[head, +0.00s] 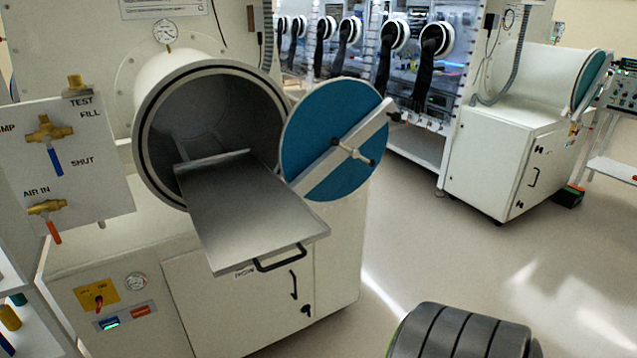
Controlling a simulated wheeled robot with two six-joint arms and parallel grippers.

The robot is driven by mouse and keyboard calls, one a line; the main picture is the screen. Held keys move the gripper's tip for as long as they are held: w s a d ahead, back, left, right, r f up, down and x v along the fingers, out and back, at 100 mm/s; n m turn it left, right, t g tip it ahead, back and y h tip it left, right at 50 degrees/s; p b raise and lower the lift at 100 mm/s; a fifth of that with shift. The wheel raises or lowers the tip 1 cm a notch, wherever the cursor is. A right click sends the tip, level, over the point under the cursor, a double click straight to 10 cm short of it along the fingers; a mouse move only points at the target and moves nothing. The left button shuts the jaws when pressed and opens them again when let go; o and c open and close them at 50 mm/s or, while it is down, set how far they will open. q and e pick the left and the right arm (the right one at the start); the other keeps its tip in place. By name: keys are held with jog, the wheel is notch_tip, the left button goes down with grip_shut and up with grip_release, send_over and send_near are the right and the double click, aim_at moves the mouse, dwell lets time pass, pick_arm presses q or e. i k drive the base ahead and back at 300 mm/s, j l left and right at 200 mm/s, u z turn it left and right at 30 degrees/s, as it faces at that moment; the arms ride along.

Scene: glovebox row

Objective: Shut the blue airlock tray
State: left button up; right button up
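The airlock is a white round chamber (160,100) with its mouth open toward me. Its round blue door (303,150) is swung open to the right, with a pale bar and a handle across it. A grey metal tray (250,210) is slid out of the chamber mouth, its far end still inside the dark opening. The tray looks empty. A black handle (281,261) is on its front edge. The tray itself is grey; the blue is on the door. Neither of my grippers is in view.
A white cabinet (240,310) stands under the airlock. A valve panel (65,160) with brass valves is at the left. Another chamber (540,80) on a cabinet stands at the back right. The floor (420,240) between is clear. A dark ribbed part of mine shows at the bottom.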

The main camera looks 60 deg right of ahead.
aim_at(243, 214)
jog(key=z, duration=1.35)
jog(key=i+u, duration=0.1)
jog(key=u, duration=0.3)
